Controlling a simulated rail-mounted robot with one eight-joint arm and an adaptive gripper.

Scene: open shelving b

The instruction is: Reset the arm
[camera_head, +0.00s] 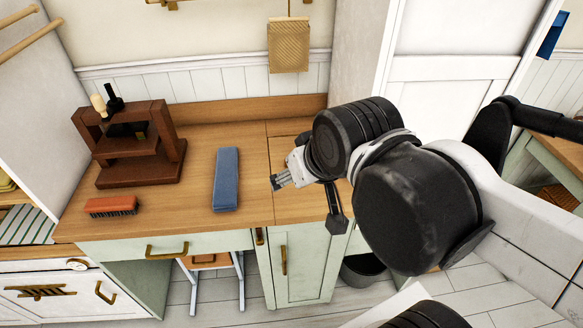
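My gripper (281,182) is at the end of my white and black arm, which reaches in from the right. It hangs over the wooden counter (245,140), to the right of a blue block-like thing (227,180). A visible gap separates the gripper from the blue thing. The fingers are small in this view and point left; I cannot tell whether they are open or shut. No held object shows. My arm hides part of the counter's right side.
A dark wooden stand (135,145) with handled tools is on the counter's left. A red-brown brush (110,206) lies before it. A woven piece (289,46) hangs on the wall. Below are a drawer (205,243), a cabinet door (305,262), a stool (212,262) and a dark bin (362,270).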

